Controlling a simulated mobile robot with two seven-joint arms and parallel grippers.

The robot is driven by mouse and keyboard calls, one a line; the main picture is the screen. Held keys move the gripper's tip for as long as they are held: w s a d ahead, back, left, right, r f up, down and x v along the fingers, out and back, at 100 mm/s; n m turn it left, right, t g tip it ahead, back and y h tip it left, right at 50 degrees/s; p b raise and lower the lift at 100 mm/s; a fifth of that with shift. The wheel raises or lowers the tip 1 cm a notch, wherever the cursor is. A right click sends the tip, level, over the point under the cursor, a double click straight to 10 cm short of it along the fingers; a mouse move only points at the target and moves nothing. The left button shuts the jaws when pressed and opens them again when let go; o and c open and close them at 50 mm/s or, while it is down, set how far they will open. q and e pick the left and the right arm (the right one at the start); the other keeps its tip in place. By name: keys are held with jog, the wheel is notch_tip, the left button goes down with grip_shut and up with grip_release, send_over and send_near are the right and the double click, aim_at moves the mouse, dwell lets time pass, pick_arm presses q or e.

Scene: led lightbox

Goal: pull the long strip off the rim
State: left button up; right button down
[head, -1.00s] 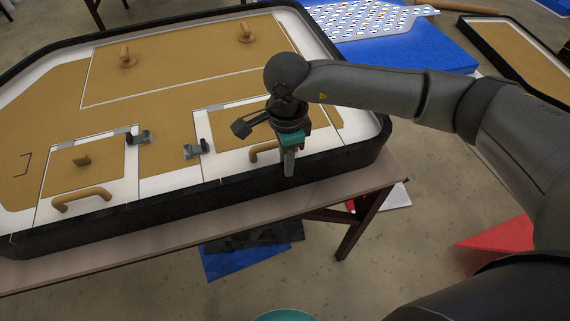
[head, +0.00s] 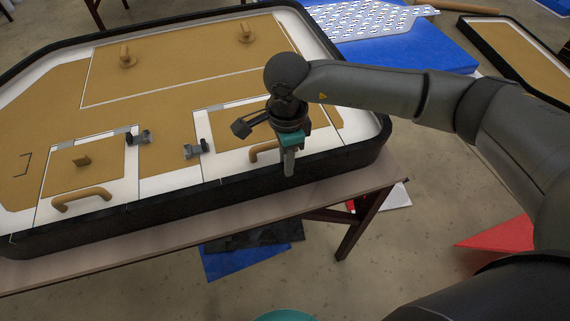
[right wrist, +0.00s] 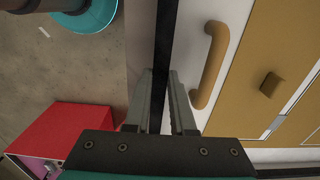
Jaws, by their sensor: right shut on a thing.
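The lightbox (head: 60,125) is a large shallow panel with tan and white faces and a black rim around it, lying on a table. The long black strip (head: 190,187) runs along its near rim; in the right wrist view it passes (right wrist: 163,35) lengthwise between my fingers. My right gripper (head: 289,168) points down at the near rim, to the right of the middle. It is shut on the strip, with one finger (right wrist: 160,95) on each side. The strip appears still seated along the rim. My left gripper is not in view.
Tan handles (head: 82,197) and small dark latches (head: 195,149) stand on the panel near the rim. The table edge (head: 150,238) lies just in front. A red block (head: 497,234) is on the floor at right. Open floor lies between.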

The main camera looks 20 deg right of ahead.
jog(key=shift+r, duration=0.15)
jog(key=shift+r+p, duration=0.65)
jog(key=shift+r, duration=0.25)
jog(key=shift+r+p, duration=1.85)
jog(key=shift+r, duration=1.05)
